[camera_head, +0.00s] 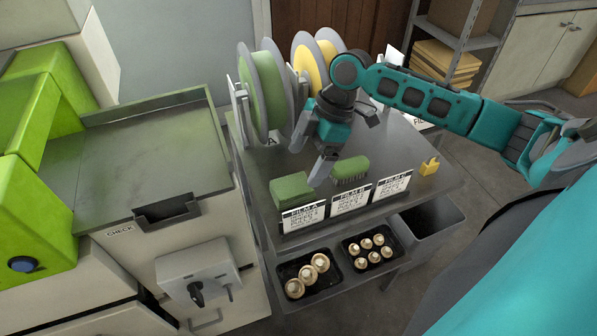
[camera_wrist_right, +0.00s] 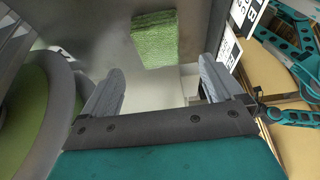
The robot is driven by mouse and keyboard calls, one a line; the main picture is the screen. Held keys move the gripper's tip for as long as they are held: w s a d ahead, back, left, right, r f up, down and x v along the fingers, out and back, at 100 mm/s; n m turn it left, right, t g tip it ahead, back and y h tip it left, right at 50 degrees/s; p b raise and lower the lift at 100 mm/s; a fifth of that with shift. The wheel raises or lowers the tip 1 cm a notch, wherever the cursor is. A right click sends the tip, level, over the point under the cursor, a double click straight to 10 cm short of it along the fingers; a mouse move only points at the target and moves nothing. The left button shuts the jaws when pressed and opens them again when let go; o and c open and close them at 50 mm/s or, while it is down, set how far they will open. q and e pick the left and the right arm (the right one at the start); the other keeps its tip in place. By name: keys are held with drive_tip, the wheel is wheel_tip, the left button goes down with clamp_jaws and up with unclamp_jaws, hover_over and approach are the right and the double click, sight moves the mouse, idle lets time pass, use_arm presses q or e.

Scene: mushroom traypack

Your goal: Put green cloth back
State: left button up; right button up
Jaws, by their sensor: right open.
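The folded green cloth (camera_head: 291,189) lies on the grey table, behind the left label card. In the right wrist view the cloth (camera_wrist_right: 155,40) shows as a textured green block beyond the fingers. My right gripper (camera_head: 311,152) is above the table, behind the cloth and apart from it. Its fingers (camera_wrist_right: 158,88) are spread with nothing between them. My left gripper is not in view.
A green brush (camera_head: 350,170) lies right of the cloth. Film reels, green (camera_head: 268,90) and yellow (camera_head: 312,65), stand behind. Label cards (camera_head: 303,218) line the front edge. Mushroom trays (camera_head: 325,282) sit on the shelf below. A yellow part (camera_head: 429,166) is at the right.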

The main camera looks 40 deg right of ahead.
drive_tip(key=v, duration=0.5)
drive_tip(key=shift+f, duration=0.1)
idle(0.4)
